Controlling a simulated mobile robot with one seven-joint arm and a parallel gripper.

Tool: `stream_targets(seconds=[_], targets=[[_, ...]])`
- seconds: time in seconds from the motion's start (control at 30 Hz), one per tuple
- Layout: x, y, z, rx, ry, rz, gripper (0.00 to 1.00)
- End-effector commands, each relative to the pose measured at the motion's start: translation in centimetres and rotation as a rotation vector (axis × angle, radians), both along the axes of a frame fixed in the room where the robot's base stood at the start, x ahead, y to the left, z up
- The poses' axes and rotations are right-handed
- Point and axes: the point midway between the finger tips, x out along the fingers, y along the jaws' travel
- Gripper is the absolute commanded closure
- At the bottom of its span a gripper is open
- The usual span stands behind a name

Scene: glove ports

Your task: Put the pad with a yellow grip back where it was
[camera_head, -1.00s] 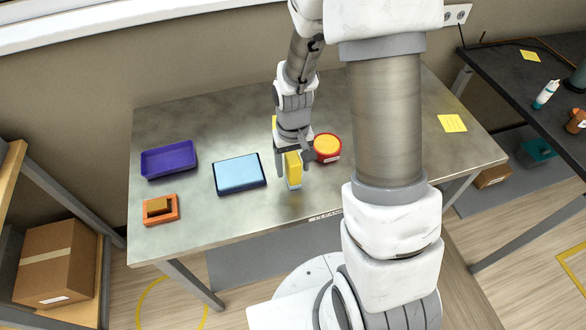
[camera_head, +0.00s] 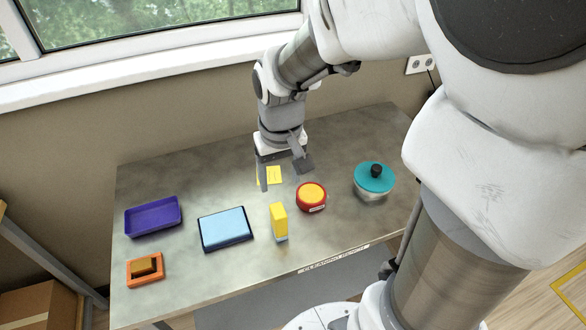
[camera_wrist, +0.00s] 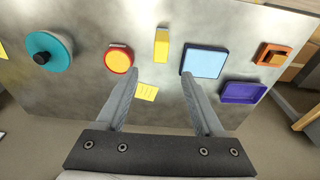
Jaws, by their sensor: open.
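The pad with a yellow grip (camera_head: 279,219) stands upright on the grey metal table (camera_head: 180,275), between a light-blue rectangle with a dark rim (camera_head: 225,228) and a red round container with a yellow top (camera_head: 311,196). A pale base shows under its tall yellow grip. It also shows in the wrist view (camera_wrist: 161,43), beyond the fingertips. My gripper (camera_head: 285,180) is open and empty, above the table and behind the pad, apart from it. In the wrist view, both fingers (camera_wrist: 159,78) are spread with nothing between them.
A purple tray (camera_head: 153,229) and an orange tray (camera_head: 131,277) holding a brown block stand at the left. A teal-lidded pot (camera_head: 375,178) stands at the right. A yellow note (camera_head: 274,175) lies near my gripper. The back of the table is mostly clear.

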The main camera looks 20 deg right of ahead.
Motion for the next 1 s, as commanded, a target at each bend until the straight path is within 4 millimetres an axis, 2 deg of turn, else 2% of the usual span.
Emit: stream_targets(seconds=[0.03,0.2,0.5,0.7,1.0], targets=[[-0.7,0.0,1.4,-0.001,-0.033,0.000,0.31],[-3.3,0.1,5.2,-0.003,-0.122,0.003,0.31],[-8.4,0.0,9.7,-0.001,-0.276,0.000,0.31],[-10.7,0.1,10.9,0.006,-0.339,0.002,0.31],[-11.3,0.1,11.1,0.009,-0.355,0.003,0.31]])
